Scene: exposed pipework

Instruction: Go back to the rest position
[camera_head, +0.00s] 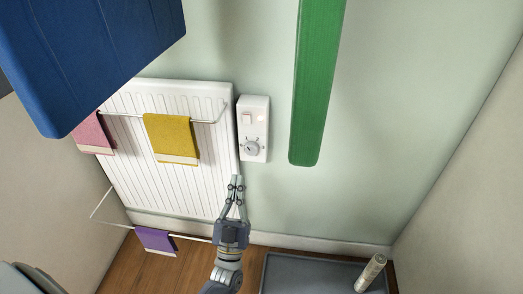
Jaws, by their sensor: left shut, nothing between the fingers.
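My left gripper (237,184) is in the lower middle of the head view, pointing up the picture. Its fingers are together with nothing between them. Its tips lie just below a white control box (256,113) on the wall, apart from it in the picture. The box has a pinkish rocker switch, a small light and a round grey dial (251,148). My right gripper does not show in this view.
A white radiator (205,185) with rails stands left of my gripper, holding pink, yellow (171,136) and purple (155,240) towels. A blue box shape (85,50) and a green beam (315,85) hang above. A grey tray (310,275) with a cylinder (370,272) lies lower right.

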